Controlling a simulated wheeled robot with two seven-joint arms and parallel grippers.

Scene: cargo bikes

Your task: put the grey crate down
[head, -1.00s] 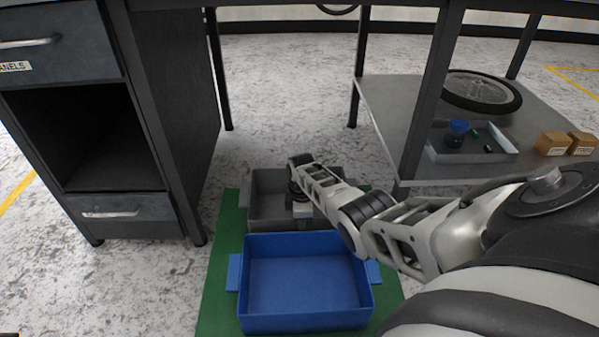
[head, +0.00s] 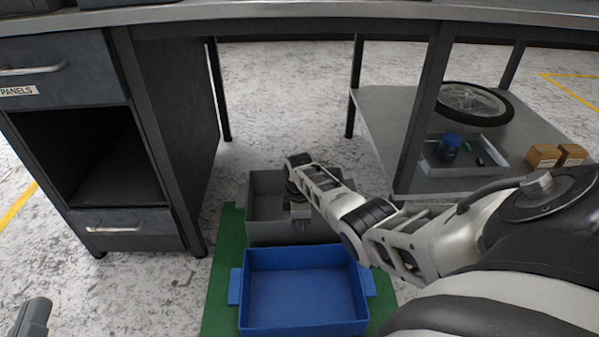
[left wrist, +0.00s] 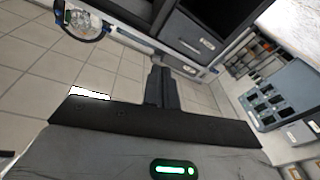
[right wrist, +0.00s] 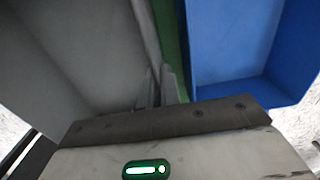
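The grey crate (head: 262,232) is at the far end of the green mat, just behind the blue crate (head: 305,328). My right gripper (head: 300,218) reaches down to its near wall. In the right wrist view the fingers (right wrist: 158,86) sit either side of the grey crate's wall (right wrist: 146,35), shut on it, with the blue crate (right wrist: 235,45) close on the right. The crate's underside is hidden, so I cannot tell whether it touches the floor. My left gripper (left wrist: 162,80) is shut and empty, away from the crates; part of its arm shows at the head view's lower left.
The green mat (head: 222,290) lies under the blue crate. A dark drawer cabinet (head: 165,130) stands left. A low shelf (head: 375,120) at right holds a wheel (head: 470,102), a tray (head: 485,165) and small boxes (head: 545,156). Open floor lies behind the grey crate.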

